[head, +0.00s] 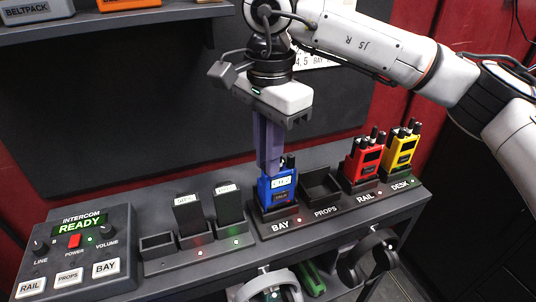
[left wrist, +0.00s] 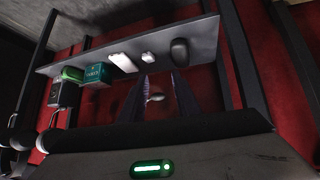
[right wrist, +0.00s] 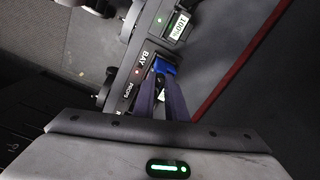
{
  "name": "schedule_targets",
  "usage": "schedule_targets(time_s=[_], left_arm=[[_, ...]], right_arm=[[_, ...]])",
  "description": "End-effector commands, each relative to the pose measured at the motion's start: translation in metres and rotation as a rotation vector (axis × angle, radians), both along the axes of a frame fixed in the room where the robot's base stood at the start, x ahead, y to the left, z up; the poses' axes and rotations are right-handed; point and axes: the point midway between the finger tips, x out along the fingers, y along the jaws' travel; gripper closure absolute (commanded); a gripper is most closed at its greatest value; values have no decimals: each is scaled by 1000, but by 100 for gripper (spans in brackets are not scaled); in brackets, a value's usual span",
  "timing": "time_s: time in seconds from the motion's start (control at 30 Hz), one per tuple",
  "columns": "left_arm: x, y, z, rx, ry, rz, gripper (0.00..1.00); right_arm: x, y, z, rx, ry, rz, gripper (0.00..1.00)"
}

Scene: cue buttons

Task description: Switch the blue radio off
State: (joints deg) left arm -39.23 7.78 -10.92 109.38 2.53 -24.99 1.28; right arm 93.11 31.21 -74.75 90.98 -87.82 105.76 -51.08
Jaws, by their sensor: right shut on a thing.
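The blue radio (head: 278,190) stands upright in the BAY slot of the dark charging rack (head: 318,226), with a small light display near its top. My right gripper (head: 271,168) points down onto the radio's top, shut on a part there. The fingers hide which part is held. In the right wrist view the blue radio (right wrist: 164,67) shows just beyond the fingertips (right wrist: 160,84), beside the BAY label. My left gripper (left wrist: 157,80) shows in the left wrist view, fingers apart and empty, away from the radios and facing a shelf.
The PROPS slot (head: 322,185) is empty. A red radio (head: 363,162) stands at RAIL and a yellow radio (head: 401,151) at DESK. Left of the rack are upright battery packs (head: 188,212) and an intercom box (head: 75,250) reading READY. Headsets (head: 265,285) hang below the table edge.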

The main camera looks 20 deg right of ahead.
Motion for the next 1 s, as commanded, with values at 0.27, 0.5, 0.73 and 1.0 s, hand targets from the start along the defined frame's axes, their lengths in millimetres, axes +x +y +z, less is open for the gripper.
schedule_targets(time_s=[0.27, 0.5, 0.73, 1.0], left_arm=[[-1, 0, 0, 0, 1, 0, 70], [-1, 0, -1, 0, 2, 0, 70], [-1, 0, -1, 0, 2, 1, 70], [-1, 0, -4, 0, 3, 0, 70]], right_arm=[[0, 1, 0, 1, -1, -1, 78], [0, 0, 0, 1, 0, -1, 69], [0, 0, 10, 1, -3, -2, 69], [-1, 0, 61, 2, -4, -3, 69]])
